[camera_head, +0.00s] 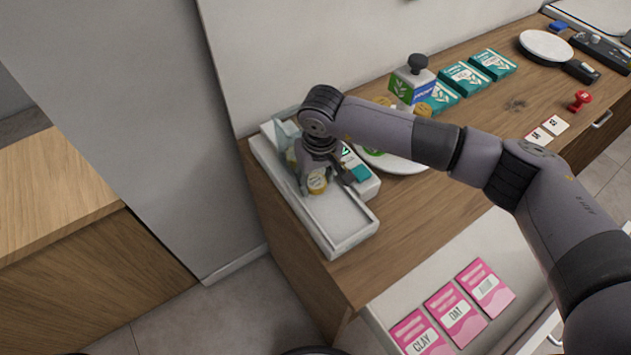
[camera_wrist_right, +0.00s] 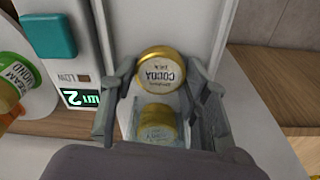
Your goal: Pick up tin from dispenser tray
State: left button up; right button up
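A tin with a gold rim and a cream lid reading COCOA (camera_wrist_right: 161,72) stands in the pale dispenser tray (camera_head: 335,222). In the head view the tin (camera_head: 317,184) shows below my right gripper (camera_head: 324,178). A second gold-rimmed tin (camera_wrist_right: 157,122) shows behind clear material, nearer the wrist. In the wrist view the fingers of my right gripper (camera_wrist_right: 160,88) stand on either side of the tins, spread apart, with a small gap at the left of the COCOA tin. Contact at the right finger is hard to tell. My left gripper is out of view.
Beside the tray is a white device with a teal button (camera_wrist_right: 48,35) and a lit display. A white plate (camera_head: 400,164) with tins sits partly behind my arm. Green boxes (camera_head: 465,77) line the wall. Pink packets (camera_head: 455,305) lie in front, lower down.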

jog(key=c, duration=0.4)
jog(key=shift+r, duration=0.15)
